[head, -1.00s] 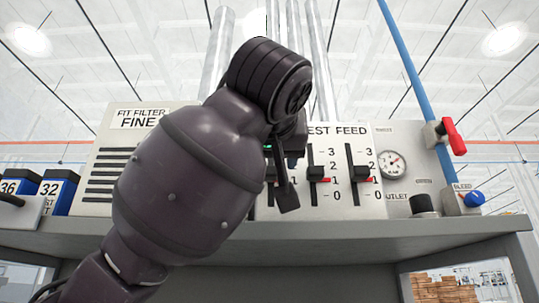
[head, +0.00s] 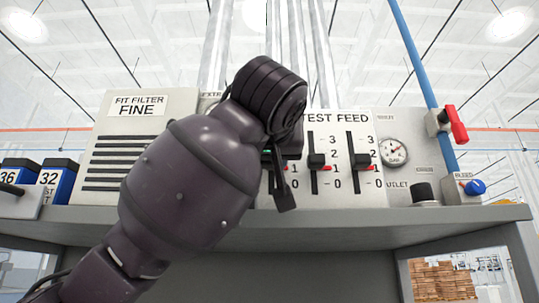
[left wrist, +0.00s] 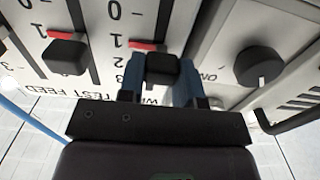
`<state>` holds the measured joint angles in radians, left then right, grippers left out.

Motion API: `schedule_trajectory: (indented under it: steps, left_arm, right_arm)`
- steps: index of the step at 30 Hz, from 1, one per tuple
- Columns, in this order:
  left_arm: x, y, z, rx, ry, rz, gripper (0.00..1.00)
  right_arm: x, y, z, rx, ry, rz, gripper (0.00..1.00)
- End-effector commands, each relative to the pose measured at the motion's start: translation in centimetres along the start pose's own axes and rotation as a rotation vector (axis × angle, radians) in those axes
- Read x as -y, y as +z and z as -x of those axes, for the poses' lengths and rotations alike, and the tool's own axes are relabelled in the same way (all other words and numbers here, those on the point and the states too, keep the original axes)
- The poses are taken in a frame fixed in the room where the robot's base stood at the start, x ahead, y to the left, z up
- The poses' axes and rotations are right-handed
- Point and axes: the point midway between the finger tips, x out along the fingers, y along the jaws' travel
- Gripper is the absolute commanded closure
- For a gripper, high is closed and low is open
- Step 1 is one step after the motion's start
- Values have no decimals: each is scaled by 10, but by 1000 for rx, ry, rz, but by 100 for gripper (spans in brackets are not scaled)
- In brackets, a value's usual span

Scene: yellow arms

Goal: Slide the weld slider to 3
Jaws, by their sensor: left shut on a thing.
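My left gripper (left wrist: 160,85) has its two blue fingers on either side of a black slider knob (left wrist: 163,68). The panel's lettering is upside down in this left wrist view; a partly hidden label starting with W lies by the gripped slider. The knob shows past the red mark (left wrist: 146,46) at 1, around the 2, though its exact setting is hard to read. In the head view my dark left arm and gripper cover this slider. The panel (head: 390,190) also carries two other sliders (head: 317,160) and (head: 361,160), both with knobs a little above their red marks. My right gripper is not in view.
A round black knob (left wrist: 258,66) sits beside the gripped slider. A gauge (head: 394,151), a red valve handle (head: 456,124) and a blue knob (head: 474,187) are at the right. The shelf edge (head: 450,222) runs below the panel.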

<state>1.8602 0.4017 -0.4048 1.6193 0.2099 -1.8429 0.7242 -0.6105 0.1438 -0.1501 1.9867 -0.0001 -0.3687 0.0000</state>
Motion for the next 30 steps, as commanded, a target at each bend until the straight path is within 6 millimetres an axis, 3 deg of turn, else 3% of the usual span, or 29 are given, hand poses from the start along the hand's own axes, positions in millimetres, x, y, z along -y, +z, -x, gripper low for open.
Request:
schedule_trajectory:
  steps: [3,8,16,21,29,30]
  left_arm:
    - [0,0,0,0,0,0,100]
    - [0,-6,1,-1,0,0,100]
    - [0,-53,1,0,1,1,100]
    - [0,-65,0,0,-1,0,100]
    - [1,-68,1,-8,0,2,100]
    - [1,-68,1,-10,0,2,66]
  right_arm:
    - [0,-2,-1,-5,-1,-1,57]
    - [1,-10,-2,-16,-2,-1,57]
    - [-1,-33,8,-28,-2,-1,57]
    - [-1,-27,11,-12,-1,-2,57]
    - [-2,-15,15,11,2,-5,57]
    - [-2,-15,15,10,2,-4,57]
